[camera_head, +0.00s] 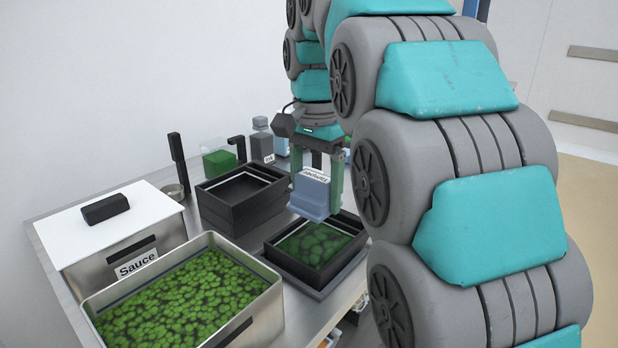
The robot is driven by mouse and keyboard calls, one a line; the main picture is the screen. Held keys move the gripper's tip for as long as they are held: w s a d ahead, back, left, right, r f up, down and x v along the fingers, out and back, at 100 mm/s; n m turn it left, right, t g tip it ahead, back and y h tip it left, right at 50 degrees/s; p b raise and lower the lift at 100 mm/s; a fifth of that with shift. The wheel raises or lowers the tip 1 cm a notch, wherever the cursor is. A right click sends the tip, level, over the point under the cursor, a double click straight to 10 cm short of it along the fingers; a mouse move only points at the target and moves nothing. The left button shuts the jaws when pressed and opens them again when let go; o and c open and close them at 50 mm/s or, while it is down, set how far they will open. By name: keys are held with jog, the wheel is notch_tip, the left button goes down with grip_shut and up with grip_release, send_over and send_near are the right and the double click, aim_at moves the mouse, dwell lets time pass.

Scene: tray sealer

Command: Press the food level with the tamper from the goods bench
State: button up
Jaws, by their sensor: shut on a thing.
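My gripper (320,172) is shut on a blue-grey tamper (309,194) with a white label reading "Tamper". It holds the tamper upright, with its flat base over the far side of a black tray (282,264) of green food (310,243). I cannot tell whether the base touches the food or hangs above it. The food shows as dark green lumps inside the tray's rim. The tray sits on a dark grey base plate (316,290) near the bench's right edge.
A steel bin of green food (262,318) stands in front, beside a lidded bin labelled "Sauce" (110,268). Empty black stacked trays (226,211) stand behind the food tray. A small pot with a ladle (174,190), a green-filled container (217,163) and bottles (262,146) stand at the back.

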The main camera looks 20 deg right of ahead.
aim_at(315, 244)
jog(key=shift+s+d+f, duration=0.1)
jog(key=shift+f, duration=0.85)
notch_tip(315, 244, down, 2)
jog(key=shift+f+b, duration=0.15)
jog(key=shift+b, duration=0.75)
jog(key=shift+f+b, duration=0.3)
jog(key=shift+f, duration=1.1)
jog(key=shift+f, duration=0.6)
jog(key=shift+r, duration=0.1)
jog(key=shift+r+p, duration=1.3)
jog(key=shift+r, duration=2.45)
